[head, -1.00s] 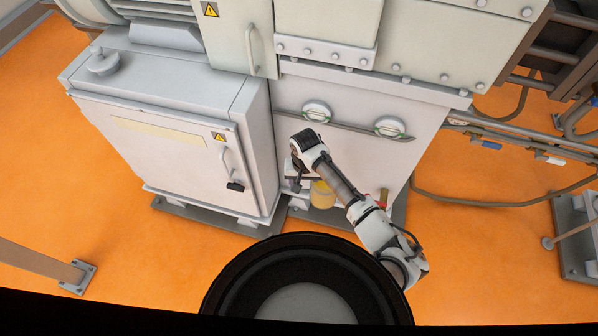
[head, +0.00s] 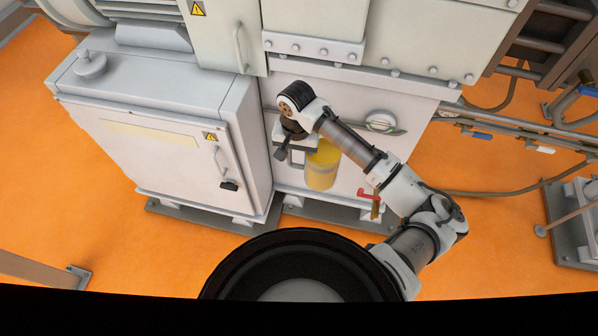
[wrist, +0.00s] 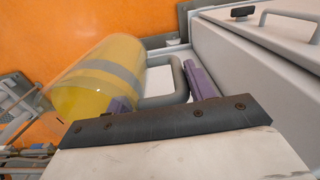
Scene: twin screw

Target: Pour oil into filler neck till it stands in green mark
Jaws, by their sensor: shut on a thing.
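A clear jug (head: 322,168) of yellow oil hangs beside my gripper (head: 285,150), in front of the pale machine's lower housing. In the wrist view the jug (wrist: 98,78) has a grey band around it and a grey loop handle (wrist: 177,82). The purple fingers of my gripper (wrist: 163,90) are shut on this handle. In the head view the jug looks about upright. A round sight glass (head: 380,121) with a green mark shows on the housing, right of my arm. Its oil level is too small to read. My arm hides the second sight glass. I cannot make out the filler neck.
A grey cabinet (head: 165,150) with a door handle stands close left of my gripper. A red-handled valve (head: 369,194) sits below my forearm. Pipes (head: 530,135) run along the right. Orange floor (head: 90,215) is clear at the left.

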